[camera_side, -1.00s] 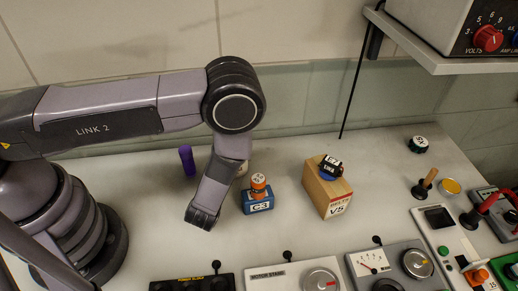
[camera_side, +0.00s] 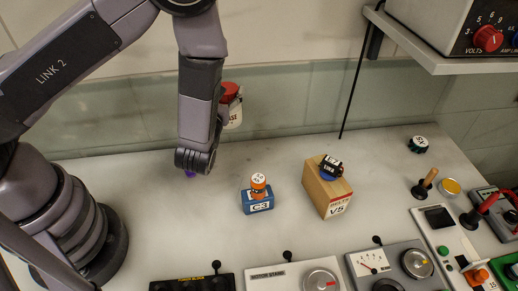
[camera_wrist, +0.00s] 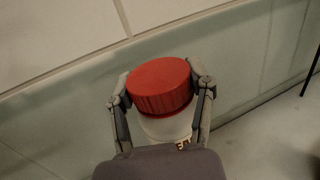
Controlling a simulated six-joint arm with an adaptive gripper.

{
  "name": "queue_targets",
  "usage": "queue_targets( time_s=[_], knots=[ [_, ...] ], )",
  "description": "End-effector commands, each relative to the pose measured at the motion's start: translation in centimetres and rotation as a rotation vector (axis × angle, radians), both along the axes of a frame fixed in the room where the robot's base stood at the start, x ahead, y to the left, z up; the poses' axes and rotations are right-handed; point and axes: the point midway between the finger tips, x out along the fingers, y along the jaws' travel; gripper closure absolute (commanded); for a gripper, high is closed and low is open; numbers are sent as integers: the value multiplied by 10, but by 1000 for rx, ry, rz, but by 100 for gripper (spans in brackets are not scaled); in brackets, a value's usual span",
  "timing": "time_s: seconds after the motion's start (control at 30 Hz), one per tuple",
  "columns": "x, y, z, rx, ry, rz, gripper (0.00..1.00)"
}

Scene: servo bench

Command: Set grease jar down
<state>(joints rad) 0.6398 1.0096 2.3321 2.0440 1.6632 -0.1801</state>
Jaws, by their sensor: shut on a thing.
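The grease jar has a red ridged lid and a pale body with a partly visible label. In the wrist view the grease jar (camera_wrist: 160,88) sits between the two fingers of my gripper (camera_wrist: 160,100), which is shut on it. In the side view the jar (camera_side: 231,101) shows to the right of and behind my gripper (camera_side: 214,125), held up above the bench against the back wall. The gripper's fingers and part of the jar are hidden behind my arm there.
Panels line the front edge. The back middle is clear.

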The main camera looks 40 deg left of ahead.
Motion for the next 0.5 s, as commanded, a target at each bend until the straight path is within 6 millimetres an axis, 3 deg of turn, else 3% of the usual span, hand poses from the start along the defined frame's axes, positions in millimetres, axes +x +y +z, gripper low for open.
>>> queue_targets(
  time_s=[0.03,0.17,0.5],
  knots=[
    [4,9,12,-4,-5,22,87],
    [9,20,25,0,-1,49,87],
    [10,20,25,3,0,48,87]
  ],
)
